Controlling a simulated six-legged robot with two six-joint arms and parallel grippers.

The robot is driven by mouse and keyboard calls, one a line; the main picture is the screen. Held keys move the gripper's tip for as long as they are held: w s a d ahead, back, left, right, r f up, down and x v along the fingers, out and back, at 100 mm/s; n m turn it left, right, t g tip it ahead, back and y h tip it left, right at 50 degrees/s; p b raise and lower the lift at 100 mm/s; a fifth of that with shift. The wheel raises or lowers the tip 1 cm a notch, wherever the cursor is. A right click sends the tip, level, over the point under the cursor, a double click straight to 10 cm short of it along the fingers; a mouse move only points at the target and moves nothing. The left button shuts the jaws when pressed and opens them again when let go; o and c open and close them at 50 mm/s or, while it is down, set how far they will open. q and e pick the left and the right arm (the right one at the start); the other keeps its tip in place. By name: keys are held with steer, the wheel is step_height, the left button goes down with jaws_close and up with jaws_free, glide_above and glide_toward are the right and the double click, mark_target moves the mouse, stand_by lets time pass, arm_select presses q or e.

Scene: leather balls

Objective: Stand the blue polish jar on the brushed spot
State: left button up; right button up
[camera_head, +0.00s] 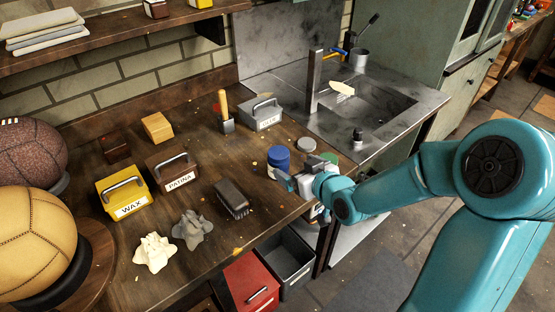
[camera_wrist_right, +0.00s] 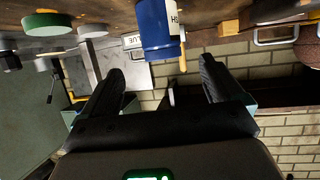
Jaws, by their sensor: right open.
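The blue polish jar (camera_head: 279,158) stands upright on the wooden bench near its front edge. In the right wrist view, which is upside down, the jar (camera_wrist_right: 157,28) shows its blue side and part of a white label. My right gripper (camera_head: 292,183) is open and empty, on the near side of the jar. In the right wrist view its two dark fingers (camera_wrist_right: 160,85) are spread, with the jar ahead of the gap and apart from them. I cannot make out a brushed spot with certainty. My left gripper is not in view.
A grey-lidded jar (camera_head: 306,145) and a green-lidded jar (camera_head: 330,158) stand close right of the blue jar. A grey box (camera_head: 262,115) is behind it. A dark brush (camera_head: 233,198) lies to the left. A metal sink (camera_head: 372,105) is at the back right.

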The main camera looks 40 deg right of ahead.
mark_target(284, 161)
steer(key=x, duration=0.5)
steer(key=shift+a, duration=0.1)
steer(key=shift+w+f+p, duration=0.15)
steer(key=shift+w+p, duration=0.15)
steer(key=shift+p, duration=0.05)
steer(key=x, duration=0.2)
steer(key=p+x, duration=0.1)
steer(key=x, duration=0.1)
steer(key=shift+w+f, duration=0.3)
steer(key=shift+f, duration=0.15)
steer(key=shift+s, duration=0.1)
steer(key=shift+c, duration=0.2)
steer(key=c, duration=1.3)
steer(key=shift+c, duration=0.2)
steer(key=shift+r, duration=0.15)
